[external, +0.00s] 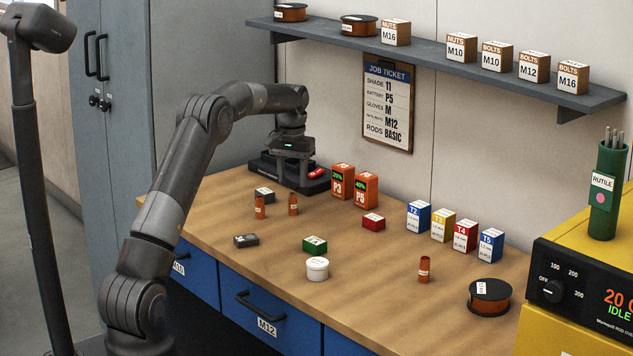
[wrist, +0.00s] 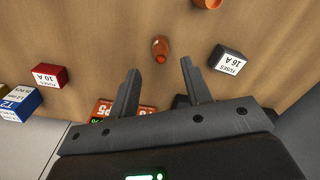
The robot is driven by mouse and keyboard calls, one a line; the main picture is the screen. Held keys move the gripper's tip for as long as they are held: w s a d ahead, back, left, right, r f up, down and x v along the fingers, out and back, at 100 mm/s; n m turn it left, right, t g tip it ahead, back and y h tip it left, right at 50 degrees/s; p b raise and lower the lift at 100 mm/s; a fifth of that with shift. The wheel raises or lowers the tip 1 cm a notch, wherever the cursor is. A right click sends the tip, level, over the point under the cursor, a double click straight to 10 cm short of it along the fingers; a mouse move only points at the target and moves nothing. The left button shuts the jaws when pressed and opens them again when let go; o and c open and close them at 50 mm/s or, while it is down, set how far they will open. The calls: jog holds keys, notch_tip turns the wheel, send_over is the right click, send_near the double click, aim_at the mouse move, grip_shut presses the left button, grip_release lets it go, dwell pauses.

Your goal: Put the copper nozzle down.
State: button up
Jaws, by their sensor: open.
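A small copper nozzle (wrist: 161,48) stands on the bench, just beyond and between my fingertips in the wrist view. It seems to be the right one of two close nozzles (external: 293,204) in the external view. My gripper (wrist: 160,65) is open, with nothing between its fingers. In the external view my gripper is above the back of the bench, its fingers hard to make out. The second copper nozzle (external: 259,206) stands to the left, and part of one shows at the wrist view's top edge (wrist: 207,3). A third (external: 424,269) stands further right.
A black fuse box (wrist: 228,60) sits close by the nozzle. Orange battery P5 (external: 366,190) and a dark charger (external: 262,165) stand at the back. A red fuse box (external: 373,222), green box (external: 315,244) and white tub (external: 317,268) are nearby.

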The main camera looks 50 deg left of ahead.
aim_at(293, 194)
notch_tip(293, 194, up, 5)
jog(key=shift+f, duration=0.15)
jog(key=s+d+r+m+t, duration=0.1)
jog(key=s+d+r+t, duration=0.1)
jog(key=s+d+r, duration=0.65)
jog(key=s+d+r+m+t, duration=0.15)
jog(key=s+d+r, duration=0.35)
jog(key=s+d, duration=0.55)
jog(key=s+d+f+m, duration=0.1)
jog(key=s+d+f, duration=0.1)
jog(key=s, duration=0.5)
jog(key=s+d+f+m+t, duration=0.1)
jog(key=s+d+f, duration=0.2)
jog(key=s, duration=0.4)
jog(key=s+d+f+m+t, duration=0.1)
jog(key=s+d+f, duration=0.1)
jog(key=s+d, duration=0.3)
jog(key=s, duration=0.3)
jog(key=shift+f, duration=0.25)
jog(key=shift+o, duration=0.5)
